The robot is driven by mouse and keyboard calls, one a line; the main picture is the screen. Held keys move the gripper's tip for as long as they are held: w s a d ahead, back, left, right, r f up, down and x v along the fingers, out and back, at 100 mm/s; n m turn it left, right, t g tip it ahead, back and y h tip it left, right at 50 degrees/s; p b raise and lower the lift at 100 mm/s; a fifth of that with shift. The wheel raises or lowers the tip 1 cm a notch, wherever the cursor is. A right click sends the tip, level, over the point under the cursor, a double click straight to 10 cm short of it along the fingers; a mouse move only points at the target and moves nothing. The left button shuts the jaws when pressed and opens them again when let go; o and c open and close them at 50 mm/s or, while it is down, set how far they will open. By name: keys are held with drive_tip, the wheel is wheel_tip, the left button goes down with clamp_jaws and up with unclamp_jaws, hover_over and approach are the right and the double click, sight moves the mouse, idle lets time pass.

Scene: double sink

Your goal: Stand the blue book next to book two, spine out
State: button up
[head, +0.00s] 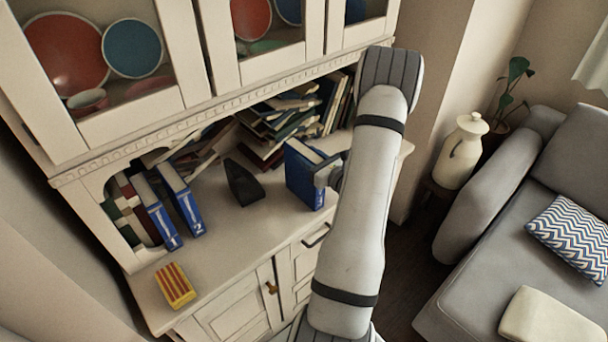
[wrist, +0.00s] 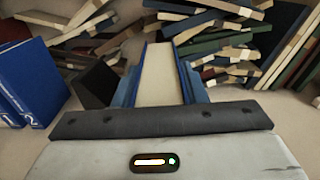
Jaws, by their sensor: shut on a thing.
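The blue book (head: 304,174) stands upright on the cabinet shelf, right of the dark wedge-shaped object. My gripper (head: 330,173) is shut on it from the right side. In the wrist view the blue book (wrist: 156,78) sits between the jaws, with its pale page edges and blue covers showing. Book two (head: 183,200), blue with a white 2 on its spine, stands at the left beside book one (head: 157,210). Book two also shows at the left of the wrist view (wrist: 32,82). A gap with the dark object lies between book two and the held book.
The dark wedge-shaped object (head: 243,182) stands on the shelf between book two and the held book. Piles of loose books (head: 275,132) fill the back. A red and yellow striped box (head: 175,286) lies at the front left. The shelf front before the dark object is clear.

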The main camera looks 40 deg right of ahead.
clamp_jaws()
drive_tip(key=shift+r, duration=0.1)
idle(0.5)
